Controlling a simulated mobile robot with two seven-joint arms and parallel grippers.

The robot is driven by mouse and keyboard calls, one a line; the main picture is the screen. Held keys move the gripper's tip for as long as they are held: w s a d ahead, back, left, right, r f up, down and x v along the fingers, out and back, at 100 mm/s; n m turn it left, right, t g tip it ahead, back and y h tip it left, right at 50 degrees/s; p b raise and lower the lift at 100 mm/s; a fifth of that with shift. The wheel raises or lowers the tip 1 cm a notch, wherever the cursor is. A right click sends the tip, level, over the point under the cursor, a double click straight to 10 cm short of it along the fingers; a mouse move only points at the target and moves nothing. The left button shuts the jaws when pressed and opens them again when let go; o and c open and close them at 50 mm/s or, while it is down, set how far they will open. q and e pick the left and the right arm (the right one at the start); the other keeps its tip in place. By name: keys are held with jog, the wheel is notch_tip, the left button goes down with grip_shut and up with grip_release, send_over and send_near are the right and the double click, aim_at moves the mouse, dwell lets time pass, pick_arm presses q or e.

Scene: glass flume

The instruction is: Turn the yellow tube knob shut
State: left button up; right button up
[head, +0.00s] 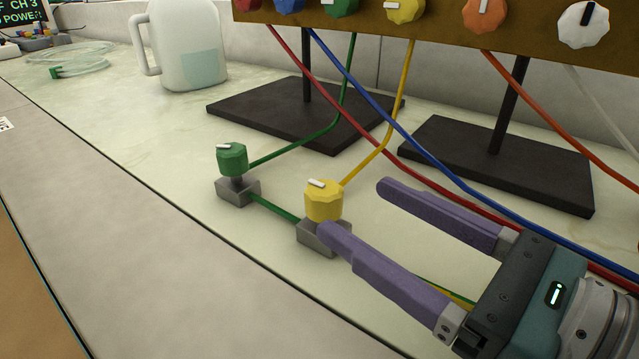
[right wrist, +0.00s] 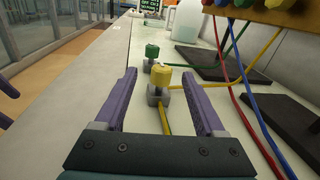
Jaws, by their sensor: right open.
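The yellow tube knob (head: 323,202) sits on a small grey block (head: 318,240) on the bench, with a white mark on its top. A yellow tube (head: 399,105) runs up from it to the panel. My right gripper (head: 352,207) is open and comes in from the right, its purple fingers pointing toward the knob. One fingertip overlaps the grey block in the head view. In the right wrist view the yellow knob (right wrist: 161,77) shows beyond and between the two fingertips (right wrist: 160,82). I cannot tell whether a finger touches it.
A green knob (head: 232,159) on its own grey block stands just left of the yellow one. Black stand bases (head: 497,165) and a brown panel (head: 440,22) with several coloured knobs are behind. Red and blue tubes (head: 425,160) pass close to the gripper. A white jug (head: 187,45) stands at the back.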

aim_at(312, 186)
jog(key=shift+w+d+f+m, duration=0.15)
jog(key=shift+f+m, duration=0.15)
jog(key=shift+f, duration=0.5)
jog(key=shift+w, duration=0.1)
jog(key=b+x, duration=0.1)
jog(key=x, duration=0.8)
jog(key=shift+w+r, duration=0.1)
jog(key=shift+w, duration=0.15)
grip_shut()
